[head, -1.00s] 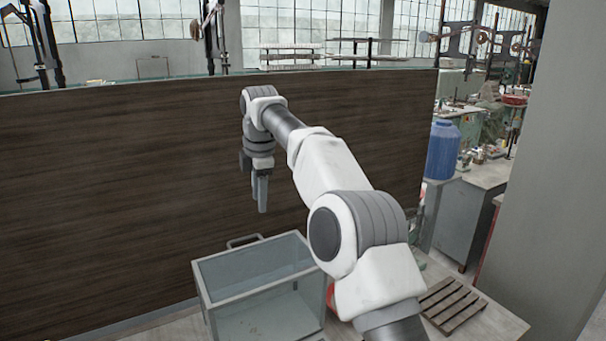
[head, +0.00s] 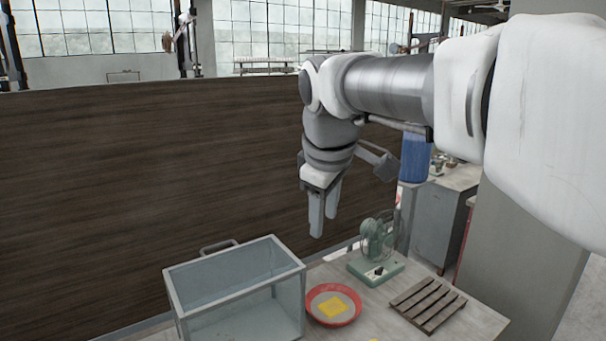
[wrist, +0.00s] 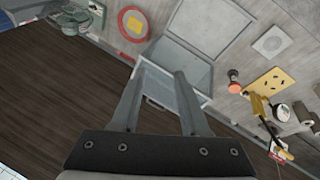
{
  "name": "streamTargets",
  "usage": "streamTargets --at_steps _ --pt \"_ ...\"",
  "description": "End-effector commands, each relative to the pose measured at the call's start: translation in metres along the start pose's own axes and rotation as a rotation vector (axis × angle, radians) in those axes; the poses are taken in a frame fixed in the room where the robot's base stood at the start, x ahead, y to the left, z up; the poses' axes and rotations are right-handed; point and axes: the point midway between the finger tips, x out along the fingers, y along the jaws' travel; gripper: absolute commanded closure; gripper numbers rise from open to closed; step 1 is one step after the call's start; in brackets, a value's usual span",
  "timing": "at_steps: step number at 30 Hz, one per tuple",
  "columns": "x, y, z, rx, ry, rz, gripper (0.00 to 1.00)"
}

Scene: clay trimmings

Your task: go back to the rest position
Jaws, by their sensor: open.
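My gripper (head: 323,212) points down, open and empty, in front of the dark wooden panel and above the table. Its two fingers also show in the wrist view (wrist: 158,98), spread apart with nothing between them. In the head view it is up and to the right of the glass-walled box (head: 288,290), apart from it. My arm reaches in from the right edge of the head view.
A red round dish (head: 314,306) with a yellow piece (head: 333,307) sits beside the box. A green fan (head: 376,268) and a wooden slatted rack (head: 428,305) stand to the right. The dark panel (head: 150,180) borders the back. The wrist view shows a yellow board (wrist: 268,84) and small tools.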

Motion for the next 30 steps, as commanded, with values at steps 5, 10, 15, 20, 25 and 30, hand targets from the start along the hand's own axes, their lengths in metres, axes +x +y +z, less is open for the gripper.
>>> streamTargets --at_steps 5,10,15,20,25,30 --pt "0.001 -0.024 0.06 0.228 0.009 0.028 0.55" --pt "0.01 -0.051 0.112 0.448 0.028 0.045 0.55" --pt "0.026 -0.084 0.161 0.67 0.054 0.055 0.55" --pt "0.043 -0.113 0.195 0.848 0.081 0.056 0.55" --pt "0.056 -0.13 0.214 0.955 0.097 0.053 0.55" --pt "0.059 -0.135 0.218 0.983 0.101 0.051 0.55"
